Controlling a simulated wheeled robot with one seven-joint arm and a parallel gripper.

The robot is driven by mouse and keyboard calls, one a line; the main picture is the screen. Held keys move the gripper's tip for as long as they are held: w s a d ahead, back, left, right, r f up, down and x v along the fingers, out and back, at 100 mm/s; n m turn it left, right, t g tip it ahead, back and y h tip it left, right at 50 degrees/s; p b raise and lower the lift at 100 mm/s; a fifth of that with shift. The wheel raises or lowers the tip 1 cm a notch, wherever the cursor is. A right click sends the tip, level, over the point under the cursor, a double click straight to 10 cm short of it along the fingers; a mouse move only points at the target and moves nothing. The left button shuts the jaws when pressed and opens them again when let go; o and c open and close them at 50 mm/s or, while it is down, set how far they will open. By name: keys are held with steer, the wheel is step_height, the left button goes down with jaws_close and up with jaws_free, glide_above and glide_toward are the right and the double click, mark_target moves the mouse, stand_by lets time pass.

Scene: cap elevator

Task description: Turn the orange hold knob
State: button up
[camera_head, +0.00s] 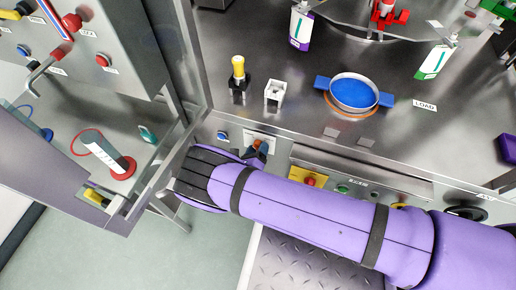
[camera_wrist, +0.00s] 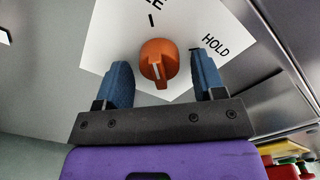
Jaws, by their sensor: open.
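The orange hold knob (camera_wrist: 158,62) sits on a white label plate with the word HOLD (camera_wrist: 215,46) to its right and a black tick mark above it. A pale pointer line on the knob points down in the wrist view. My gripper (camera_wrist: 163,80) is open, with one blue finger to the left of the knob and one to the right. Gaps show between the knob and both fingers. In the head view my gripper (camera_head: 261,148) is at the front panel below the steel worktop, and a little orange of the knob shows beside it.
A blue button (camera_head: 222,135) is left of the knob's plate. A red button on a yellow plate (camera_head: 309,181) and a green button (camera_head: 343,188) are to its right. The steel worktop (camera_head: 300,130) above carries a blue round dish (camera_head: 354,92) and bottles.

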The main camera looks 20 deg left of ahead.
steer(key=shift+w, duration=0.15)
steer(key=shift+c, duration=0.4)
steer(key=c, duration=0.8)
